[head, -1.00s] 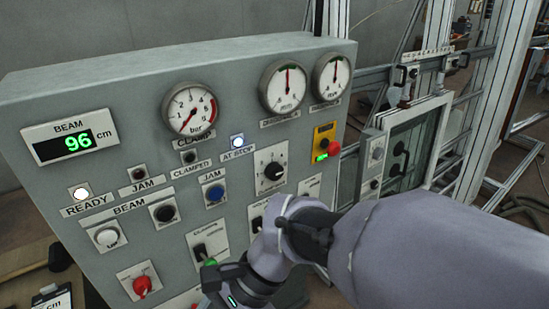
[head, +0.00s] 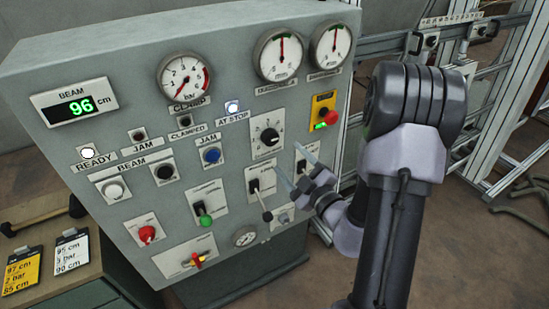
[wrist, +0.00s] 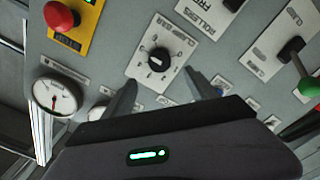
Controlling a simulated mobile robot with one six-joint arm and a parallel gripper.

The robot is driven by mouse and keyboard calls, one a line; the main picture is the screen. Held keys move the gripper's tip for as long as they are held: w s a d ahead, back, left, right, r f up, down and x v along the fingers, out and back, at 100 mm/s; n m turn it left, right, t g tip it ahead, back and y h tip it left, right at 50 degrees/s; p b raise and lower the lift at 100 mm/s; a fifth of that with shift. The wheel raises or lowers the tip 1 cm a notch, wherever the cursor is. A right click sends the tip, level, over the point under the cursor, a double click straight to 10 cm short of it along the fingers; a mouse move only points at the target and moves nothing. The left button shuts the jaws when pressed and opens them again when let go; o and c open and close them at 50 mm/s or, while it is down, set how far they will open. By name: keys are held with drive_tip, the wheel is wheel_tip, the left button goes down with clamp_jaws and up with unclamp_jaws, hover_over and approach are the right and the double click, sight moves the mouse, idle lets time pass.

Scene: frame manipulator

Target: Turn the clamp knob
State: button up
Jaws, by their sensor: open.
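The clamp knob (head: 266,137) is a round black knob on a white scale plate, in the middle right of the grey panel. In the wrist view the knob (wrist: 158,60) shows above the fingers, with a pale mark on it and a plate that seems to read CLAMP BAR. My gripper (head: 289,156) is open and empty, just below and right of the knob in the head view. Its two fingers (wrist: 162,80) point at the panel on either side of the knob's line, apart from it. The clamp gauge (head: 185,78) stands up left of the knob.
A red emergency button (head: 327,118) on a yellow plate is right of the knob. A black lever switch (head: 260,187) and a green-tipped lever (head: 204,215) are below. Cards (head: 72,250) lie on the left bench.

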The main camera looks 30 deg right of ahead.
sight(272, 140)
drive_tip(key=w+p, duration=0.1)
drive_tip(key=w, duration=0.8)
drive_tip(key=shift+w+a, duration=0.2)
drive_tip(key=shift+c, duration=0.5)
drive_tip(key=c, duration=1.3)
drive_tip(key=shift+o, duration=0.2)
